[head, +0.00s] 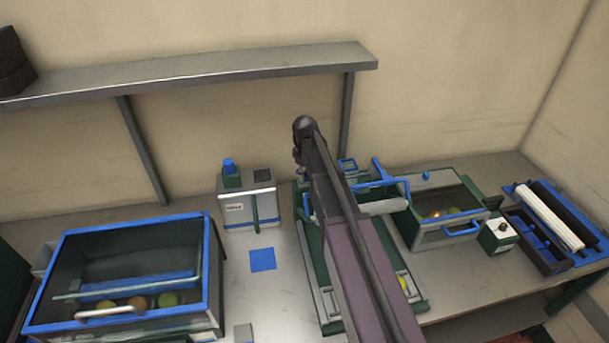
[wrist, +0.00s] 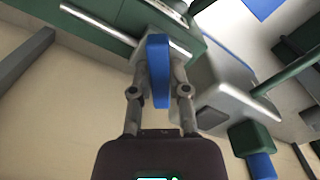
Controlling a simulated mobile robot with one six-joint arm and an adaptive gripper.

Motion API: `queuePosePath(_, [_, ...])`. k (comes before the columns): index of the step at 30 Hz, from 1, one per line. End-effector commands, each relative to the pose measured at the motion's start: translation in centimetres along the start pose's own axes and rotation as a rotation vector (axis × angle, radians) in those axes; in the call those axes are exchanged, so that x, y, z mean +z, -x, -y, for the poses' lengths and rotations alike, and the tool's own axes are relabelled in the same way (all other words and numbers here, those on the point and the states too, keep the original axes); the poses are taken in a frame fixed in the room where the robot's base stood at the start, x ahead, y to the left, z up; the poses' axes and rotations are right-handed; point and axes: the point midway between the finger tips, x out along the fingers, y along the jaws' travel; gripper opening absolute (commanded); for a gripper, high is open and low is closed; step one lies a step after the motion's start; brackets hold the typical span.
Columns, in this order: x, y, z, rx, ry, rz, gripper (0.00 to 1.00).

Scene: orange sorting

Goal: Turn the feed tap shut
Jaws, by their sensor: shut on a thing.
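A blue lever (wrist: 158,55), which looks like the feed tap's handle, stands between the fingers of my gripper (wrist: 159,82) in the wrist view. Both fingers are closed on its sides. The lever sits on a grey metal block at the end of a green housing (wrist: 110,20), beside a thin metal rod. In the head view my arm covers the gripper and the lever it holds. The green sorting frame (head: 325,293) runs beneath my arm there.
A grey box (head: 238,212) with a blue-capped green block stands left of the frame. A blue-rimmed bin (head: 212,290) holding several fruits is further left. A glass-topped box (head: 440,238) and a roller tray (head: 540,262) stand right. A shelf (head: 200,75) runs above.

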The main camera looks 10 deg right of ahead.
Motion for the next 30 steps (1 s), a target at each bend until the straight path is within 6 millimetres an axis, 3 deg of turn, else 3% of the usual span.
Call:
queuePosePath(18, [0.01, -0.02, 0.06, -0.001, -0.493, 0.001, 0.0])
queuePosePath(30, [0.02, -0.03, 0.08, 0.0, -0.631, 0.001, 0.0])
